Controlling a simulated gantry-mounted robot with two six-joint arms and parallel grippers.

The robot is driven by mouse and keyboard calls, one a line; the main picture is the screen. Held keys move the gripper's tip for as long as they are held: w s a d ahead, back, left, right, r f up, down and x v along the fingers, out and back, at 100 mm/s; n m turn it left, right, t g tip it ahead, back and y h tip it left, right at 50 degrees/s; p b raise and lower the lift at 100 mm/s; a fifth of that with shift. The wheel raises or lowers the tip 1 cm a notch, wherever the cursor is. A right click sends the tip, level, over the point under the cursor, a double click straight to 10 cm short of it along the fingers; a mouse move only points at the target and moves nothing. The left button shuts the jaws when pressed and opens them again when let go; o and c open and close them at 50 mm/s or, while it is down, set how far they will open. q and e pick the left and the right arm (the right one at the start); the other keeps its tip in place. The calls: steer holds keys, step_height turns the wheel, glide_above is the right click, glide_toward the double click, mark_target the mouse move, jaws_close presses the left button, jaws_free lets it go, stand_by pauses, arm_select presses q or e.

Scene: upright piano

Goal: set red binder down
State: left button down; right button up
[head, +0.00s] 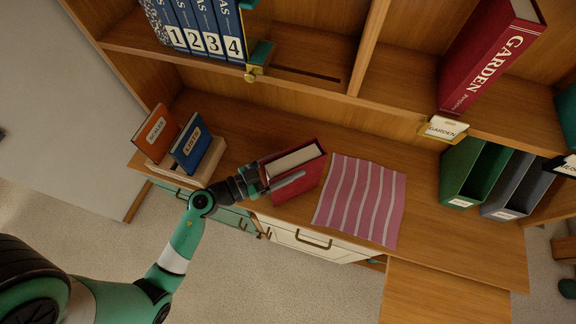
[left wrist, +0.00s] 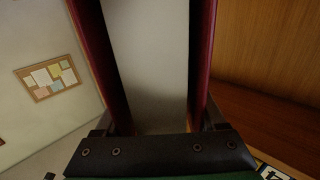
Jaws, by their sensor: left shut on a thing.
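The red binder (head: 306,180), with red covers around a pale page block, is at the desk's front part, left of the pink striped cloth (head: 360,200). My left gripper (head: 265,181) is shut on its near left end. In the left wrist view the binder's two dark red covers (left wrist: 204,60) and pale inside (left wrist: 150,65) fill the middle, between the fingers. I cannot tell whether its underside touches the desk (head: 425,235). My right gripper is not in view.
Orange and blue books (head: 191,145) stand in a wooden holder (head: 209,165) at left. Green (head: 470,172) and grey (head: 516,188) files stand at right. A large red GARDEN volume (head: 485,60) and numbered blue volumes (head: 205,25) are on the shelf above. Bare desk lies behind the binder.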

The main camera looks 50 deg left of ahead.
mark_target(264, 175)
arm_select(q)
steer(key=shift+r, duration=0.1)
jaws_free()
steer(key=shift+f, duration=0.2)
steer(key=shift+s+a+r, duration=0.1)
steer(key=p+v, duration=0.2)
steer(key=v, duration=0.9)
steer(key=shift+s, duration=0.35)
